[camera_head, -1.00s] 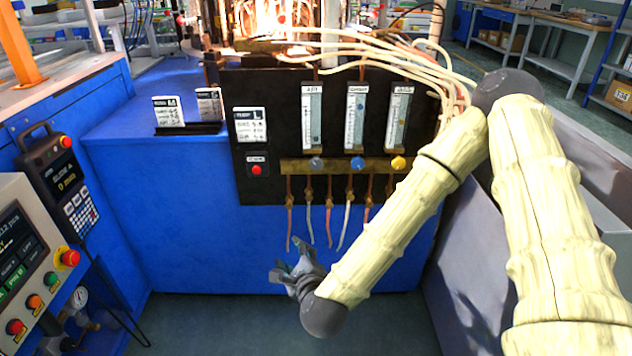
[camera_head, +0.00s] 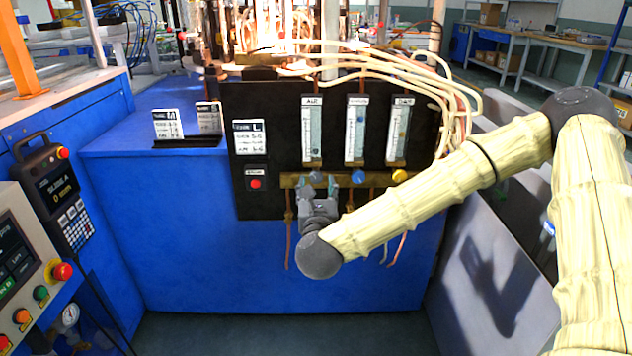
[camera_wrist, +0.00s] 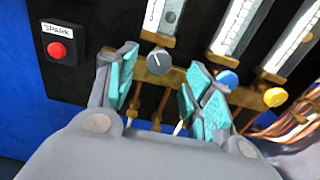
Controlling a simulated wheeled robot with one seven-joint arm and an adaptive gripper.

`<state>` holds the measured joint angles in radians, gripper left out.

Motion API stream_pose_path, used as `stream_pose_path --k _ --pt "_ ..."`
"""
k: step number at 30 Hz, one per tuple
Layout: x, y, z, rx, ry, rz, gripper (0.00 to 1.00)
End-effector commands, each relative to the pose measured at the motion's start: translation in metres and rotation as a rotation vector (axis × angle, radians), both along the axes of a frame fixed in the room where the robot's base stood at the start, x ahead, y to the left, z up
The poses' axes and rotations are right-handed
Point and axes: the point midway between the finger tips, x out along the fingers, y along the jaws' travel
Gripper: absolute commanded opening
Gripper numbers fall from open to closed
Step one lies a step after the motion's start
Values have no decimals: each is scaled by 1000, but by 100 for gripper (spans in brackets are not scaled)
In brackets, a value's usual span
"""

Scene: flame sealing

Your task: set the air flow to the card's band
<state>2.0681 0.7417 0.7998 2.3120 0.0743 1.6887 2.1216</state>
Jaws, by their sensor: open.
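The black panel (camera_head: 273,118) carries three flow tubes. The AIR tube (camera_head: 312,134) is the leftmost, with a grey knob (camera_head: 316,177) under it. The card (camera_head: 250,138) marked L is fixed left of the tubes; its small lines are hard to read. My gripper (camera_head: 318,200) is just below the grey knob. In the wrist view the open gripper (camera_wrist: 160,88) has its teal-padded fingers apart, with the grey knob (camera_wrist: 159,61) showing beyond and between them, apparently not gripped. The AIR tube's lower end (camera_wrist: 167,18) shows above the knob; its float level is unclear.
A blue knob (camera_head: 358,177) and a yellow knob (camera_head: 399,176) sit close to the right on the brass bar. A red button (camera_head: 255,184) is at the left. Cards M (camera_head: 167,124) and another (camera_head: 209,117) stand on the blue bench. Hoses hang below the bar.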

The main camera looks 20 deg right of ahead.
Motion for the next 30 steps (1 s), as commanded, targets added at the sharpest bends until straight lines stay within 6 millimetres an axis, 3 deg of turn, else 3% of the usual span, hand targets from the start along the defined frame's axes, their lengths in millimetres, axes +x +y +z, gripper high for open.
stream_pose_path --k 9,22,23,30 --pt "39 -11 0 -1 -1 0 52" --pt "47 -13 0 -1 0 1 52" --pt "47 -13 0 -1 0 1 50" --pt "47 -13 0 -1 0 1 7"
